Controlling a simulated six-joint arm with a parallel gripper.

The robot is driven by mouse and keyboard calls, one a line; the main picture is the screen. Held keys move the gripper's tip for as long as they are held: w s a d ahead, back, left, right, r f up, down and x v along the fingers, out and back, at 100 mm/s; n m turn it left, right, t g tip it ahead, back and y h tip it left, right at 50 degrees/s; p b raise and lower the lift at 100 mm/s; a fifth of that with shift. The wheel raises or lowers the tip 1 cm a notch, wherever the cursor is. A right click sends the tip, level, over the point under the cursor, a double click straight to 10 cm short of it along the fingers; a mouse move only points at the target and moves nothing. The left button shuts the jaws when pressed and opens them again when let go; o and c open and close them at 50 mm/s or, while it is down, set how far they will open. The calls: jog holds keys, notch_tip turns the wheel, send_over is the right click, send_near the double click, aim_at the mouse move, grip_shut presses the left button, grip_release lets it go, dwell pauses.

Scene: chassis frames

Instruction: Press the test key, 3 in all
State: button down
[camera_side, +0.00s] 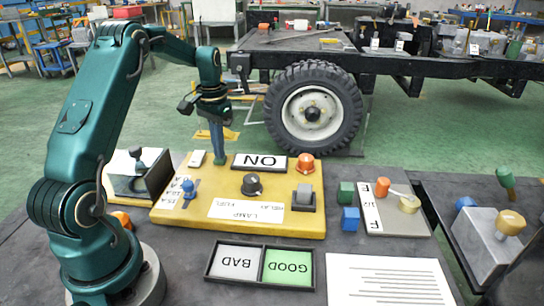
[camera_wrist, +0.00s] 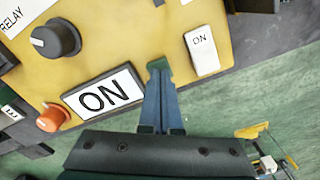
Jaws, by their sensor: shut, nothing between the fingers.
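The yellow test panel (camera_side: 240,222) lies on the dark bench. It bears a grey square key (camera_side: 304,193) in a black base, a black knob (camera_side: 252,184), an orange dome (camera_side: 306,162), a blue-knobbed lever (camera_side: 188,187), a large ON plate (camera_side: 260,161) and a small white rocker (camera_side: 198,158). No label I can read says "test". My gripper (camera_side: 219,160) points down at the panel's far edge, its fingers shut and empty. In the wrist view, the fingertips (camera_wrist: 158,66) sit between the ON plate (camera_wrist: 103,95) and the rocker (camera_wrist: 202,50), also marked ON. Whether they touch the panel is unclear.
A two-part BAD/GOOD tray (camera_side: 234,280) and a printed sheet (camera_side: 387,280) lie in front. A wheeled chassis (camera_side: 312,105) stands behind.

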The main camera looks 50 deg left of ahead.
jog(key=shift+f, duration=0.45)
jog(key=shift+r, duration=1.15)
jog(key=shift+f, duration=0.2)
